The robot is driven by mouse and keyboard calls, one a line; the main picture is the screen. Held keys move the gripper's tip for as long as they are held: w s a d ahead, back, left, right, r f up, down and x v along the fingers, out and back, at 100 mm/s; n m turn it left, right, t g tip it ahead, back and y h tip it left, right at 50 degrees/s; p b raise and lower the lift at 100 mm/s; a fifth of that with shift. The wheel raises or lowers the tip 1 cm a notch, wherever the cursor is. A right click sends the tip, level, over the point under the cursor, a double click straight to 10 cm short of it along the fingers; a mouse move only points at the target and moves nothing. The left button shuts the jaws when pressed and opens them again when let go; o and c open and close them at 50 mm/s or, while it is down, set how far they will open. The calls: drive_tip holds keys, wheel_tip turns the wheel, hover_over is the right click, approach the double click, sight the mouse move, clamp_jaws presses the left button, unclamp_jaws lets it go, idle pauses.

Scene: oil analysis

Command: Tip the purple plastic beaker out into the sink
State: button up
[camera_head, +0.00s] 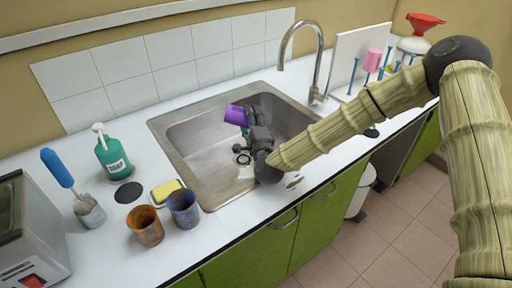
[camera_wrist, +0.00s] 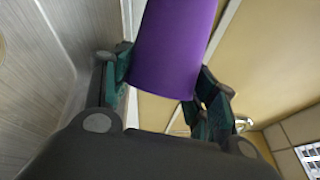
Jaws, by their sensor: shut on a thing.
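The purple plastic beaker (camera_head: 236,115) is held over the steel sink (camera_head: 199,165). In the head view it lies tilted well over, nearly on its side, and its inside cannot be seen. My gripper (camera_head: 251,122) is shut on the beaker. In the wrist view the fingers of my gripper (camera_wrist: 163,88) press on both sides of the purple beaker (camera_wrist: 175,50). The sink's steel wall fills the left of the wrist view. I cannot tell whether anything is in the beaker or flowing from it.
The curved faucet (camera_head: 318,60) stands behind the sink. A rusty cup (camera_head: 145,227), a blue-grey cup (camera_head: 184,210), a sponge (camera_head: 166,190) and a green soap bottle (camera_head: 112,158) stand left of the sink. A pegged drying board (camera_head: 350,62) stands to the right.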

drive_tip(key=shift+a+n+g+p, duration=0.3)
drive_tip(key=shift+n+p, duration=0.3)
drive_tip(key=shift+p, duration=0.65)
drive_tip(key=shift+a+n+p, duration=0.3)
drive_tip(key=shift+n+p, duration=0.4)
drive_tip(key=shift+p, duration=0.55)
drive_tip(key=shift+f+n+g, duration=0.4)
drive_tip(key=shift+f, duration=0.45)
drive_tip(key=shift+a, duration=0.1)
drive_tip(key=shift+f+p, duration=0.1)
drive_tip(key=shift+p, duration=0.3)
drive_tip(key=shift+f+n+h+p, duration=0.1)
drive_tip(key=shift+n+h+p, duration=0.2)
drive_tip(key=a+f+n+g+h+p, duration=0.3)
drive_tip(key=a+f+n+h+p, duration=0.2)
drive_tip(key=a+n, duration=0.4)
drive_tip(key=shift+w+a+f+n+g+h, duration=0.3)
drive_tip(key=shift+w+f+n+h, duration=0.15)
drive_tip(key=shift+n, duration=0.95)
